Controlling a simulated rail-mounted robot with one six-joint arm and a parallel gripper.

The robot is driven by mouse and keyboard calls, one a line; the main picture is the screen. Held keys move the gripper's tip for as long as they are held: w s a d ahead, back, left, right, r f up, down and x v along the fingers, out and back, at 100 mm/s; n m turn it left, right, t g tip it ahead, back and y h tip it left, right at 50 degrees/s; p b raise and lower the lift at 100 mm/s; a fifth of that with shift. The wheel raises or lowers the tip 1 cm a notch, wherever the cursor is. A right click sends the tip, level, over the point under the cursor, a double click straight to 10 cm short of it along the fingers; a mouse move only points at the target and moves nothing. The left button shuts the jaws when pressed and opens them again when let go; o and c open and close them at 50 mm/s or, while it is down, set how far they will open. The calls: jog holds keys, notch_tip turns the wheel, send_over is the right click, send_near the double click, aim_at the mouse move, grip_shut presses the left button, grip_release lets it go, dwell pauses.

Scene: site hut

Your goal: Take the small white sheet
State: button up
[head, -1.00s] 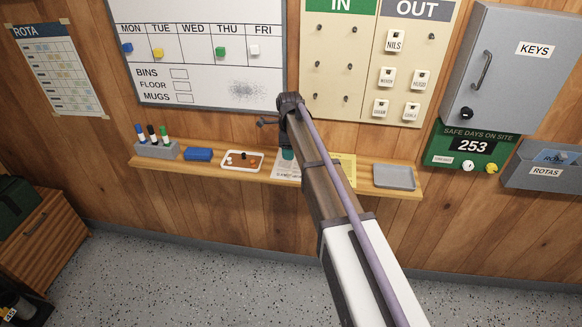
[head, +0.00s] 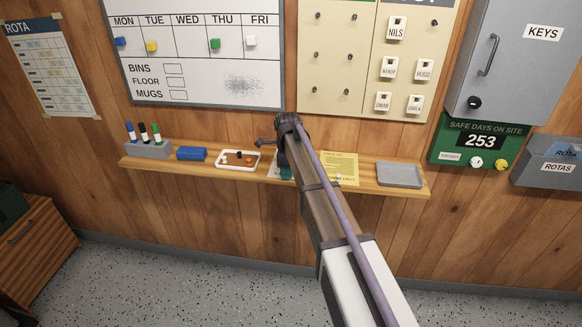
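A small white sheet (head: 273,173) lies on the wooden wall shelf. Only a sliver of its left side shows, because my arm covers the rest. My arm reaches up from the lower right to the shelf, with its dark wrist in front of the wall. A teal part that looks like my gripper (head: 286,173) shows beside the wrist, over or at the sheet. The fingers are mostly hidden behind the arm, so I cannot tell whether they are open or touch the sheet.
A yellow sheet (head: 341,169) lies just right of my arm, and a grey tray (head: 399,175) farther right. Left of the white sheet are a white tray (head: 223,163) with small items, a blue block (head: 192,153) and a pen holder (head: 149,150).

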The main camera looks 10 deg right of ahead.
grip_shut()
jog(key=shift+s+a+r+p, duration=0.1)
jog(key=shift+s+r+p, duration=0.05)
jog(key=shift+r+p, duration=0.35)
notch_tip(320, 180, up, 7)
jog(key=p, duration=0.6)
jog(key=shift+f+p, duration=0.15)
jog(key=shift+p, duration=0.2)
jog(key=s+a, duration=0.3)
jog(key=s, duration=0.6)
jog(key=s+a, duration=0.4)
jog(key=s, duration=0.5)
jog(key=shift+s+f+b, duration=0.2)
jog(key=shift+f+b, duration=0.15)
